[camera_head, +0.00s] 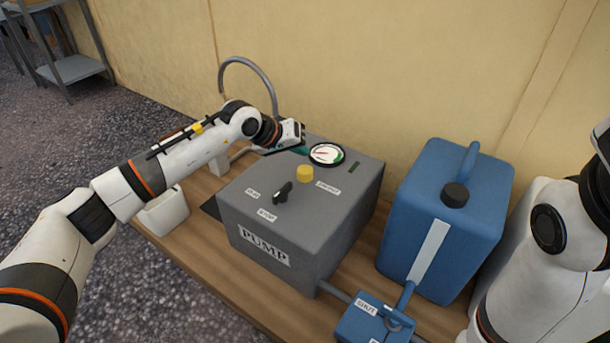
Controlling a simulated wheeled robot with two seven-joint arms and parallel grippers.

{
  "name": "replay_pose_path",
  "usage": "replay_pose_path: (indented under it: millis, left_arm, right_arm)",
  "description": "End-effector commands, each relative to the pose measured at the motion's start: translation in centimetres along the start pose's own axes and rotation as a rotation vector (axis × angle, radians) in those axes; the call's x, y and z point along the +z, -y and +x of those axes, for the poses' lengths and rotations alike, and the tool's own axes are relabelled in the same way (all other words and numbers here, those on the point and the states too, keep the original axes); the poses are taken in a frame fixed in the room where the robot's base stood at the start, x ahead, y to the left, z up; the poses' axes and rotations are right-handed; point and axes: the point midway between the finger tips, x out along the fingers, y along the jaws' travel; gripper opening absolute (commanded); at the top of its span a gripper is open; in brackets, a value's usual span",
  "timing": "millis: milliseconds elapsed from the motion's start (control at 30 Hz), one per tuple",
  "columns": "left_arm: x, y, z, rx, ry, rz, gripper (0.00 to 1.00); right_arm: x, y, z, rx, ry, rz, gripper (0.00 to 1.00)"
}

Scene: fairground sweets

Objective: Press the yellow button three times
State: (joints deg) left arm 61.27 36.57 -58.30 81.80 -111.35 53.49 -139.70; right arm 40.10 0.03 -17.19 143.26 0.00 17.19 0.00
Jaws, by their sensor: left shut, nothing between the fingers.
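The yellow button (305,173) stands up from the top of the grey pump box (270,230), between a black knob and the round gauge. My left gripper (302,150) is shut and empty, above the back part of the box top, just behind the button and left of the gauge. It looks apart from the button, though the height between them is hard to judge. My right arm shows at the right edge, but its gripper is out of the picture.
The black knob (283,192) and the gauge (326,154) are on the box top. A blue canister (445,220) stands at the right. A blue valve box (372,318) labelled SHUT sits in front. A white container (163,212) is at the left. A wall rises behind the table.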

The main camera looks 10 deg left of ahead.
Motion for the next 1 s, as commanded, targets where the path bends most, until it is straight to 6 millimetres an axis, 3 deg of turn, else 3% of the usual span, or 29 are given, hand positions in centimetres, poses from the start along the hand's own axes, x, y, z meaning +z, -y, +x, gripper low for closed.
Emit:
replay_pose_path:
  millis: [100, 300, 1000]
  left_arm:
    - [-0.9, -0.9, 1.3, 0.000, -0.001, 0.000, 0.00]
    - [-1.4, -1.4, 2.0, -0.001, 0.000, 0.000, 0.00]
    - [-1.5, -1.4, 2.0, -0.001, -0.001, 0.001, 0.00]
  right_arm:
    - [0.5, -0.3, -1.2, 0.000, 0.001, 0.000, 0.36]
    - [0.7, -0.4, -1.8, 0.000, 0.001, 0.000, 0.36]
    - [0.7, -0.4, -1.8, 0.001, 0.002, 0.000, 0.36]
